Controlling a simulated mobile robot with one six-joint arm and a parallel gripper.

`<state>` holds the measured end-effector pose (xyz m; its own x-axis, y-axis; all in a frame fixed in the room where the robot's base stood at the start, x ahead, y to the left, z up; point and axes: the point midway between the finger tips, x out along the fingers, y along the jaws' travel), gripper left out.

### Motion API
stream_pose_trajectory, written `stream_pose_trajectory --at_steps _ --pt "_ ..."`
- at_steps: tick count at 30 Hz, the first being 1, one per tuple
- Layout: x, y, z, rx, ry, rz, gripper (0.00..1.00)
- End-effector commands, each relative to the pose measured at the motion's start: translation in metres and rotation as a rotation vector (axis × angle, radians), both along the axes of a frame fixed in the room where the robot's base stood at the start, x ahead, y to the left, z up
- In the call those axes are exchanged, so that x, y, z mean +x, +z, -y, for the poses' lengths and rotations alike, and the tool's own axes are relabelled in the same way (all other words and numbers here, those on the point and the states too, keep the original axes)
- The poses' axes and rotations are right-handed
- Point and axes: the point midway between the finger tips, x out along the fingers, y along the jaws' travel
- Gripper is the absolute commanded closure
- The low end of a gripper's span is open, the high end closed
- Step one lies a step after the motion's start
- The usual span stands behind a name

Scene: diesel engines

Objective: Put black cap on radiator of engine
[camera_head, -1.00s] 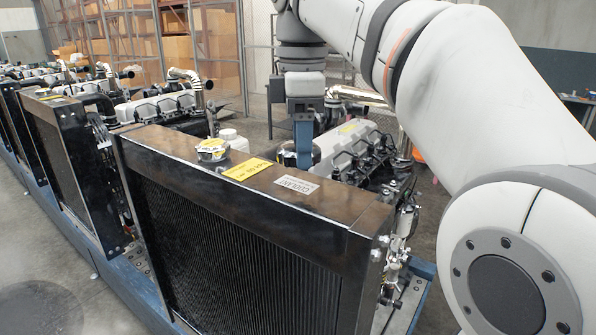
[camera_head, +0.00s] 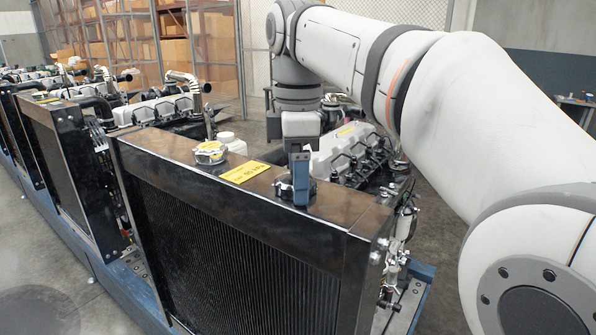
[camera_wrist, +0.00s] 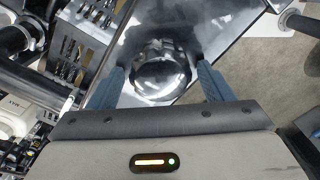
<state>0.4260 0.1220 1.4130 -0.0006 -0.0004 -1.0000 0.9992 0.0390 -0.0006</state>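The radiator (camera_head: 245,245) of the near engine stands in the middle of the head view, with a shiny black top. My gripper (camera_head: 300,192) points down over the right part of that top. The black cap (camera_head: 284,187) is between its fingers, partly hidden by the near finger. In the wrist view, the round, glossy black cap (camera_wrist: 160,75) sits between the two blue fingers of my gripper (camera_wrist: 160,78), over the radiator top. Whether the cap touches the top is unclear.
A yellow sticker (camera_head: 246,171) lies on the radiator top between the two caps. The engine block (camera_head: 345,150) and its hoses stand behind. More engines (camera_head: 60,140) line up at left. Floor shows free at the lower left.

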Motion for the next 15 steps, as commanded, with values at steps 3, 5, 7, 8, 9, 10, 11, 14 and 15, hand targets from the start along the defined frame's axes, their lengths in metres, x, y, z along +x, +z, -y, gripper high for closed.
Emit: stream_pose_trajectory --at_steps 3,5,7,8,9,10,11,14,15 --pt "0.0 0.0 0.0 0.0 0.0 0.0 0.2" --pt "0.0 0.0 0.0 0.0 0.001 0.0 0.2" --pt "0.0 0.0 0.0 0.0 0.001 0.0 0.2" --pt "0.0 0.0 0.0 0.0 0.001 0.0 0.2" --pt "0.0 0.001 0.0 0.0 0.001 0.0 0.2" --pt "0.0 0.003 0.0 0.0 0.001 0.0 0.2" --pt "0.0 0.005 -0.001 0.0 0.001 0.0 0.2" --pt "0.001 0.014 -0.001 0.001 0.001 0.003 0.2" --pt "0.001 0.02 -0.001 0.001 0.001 0.003 0.2"
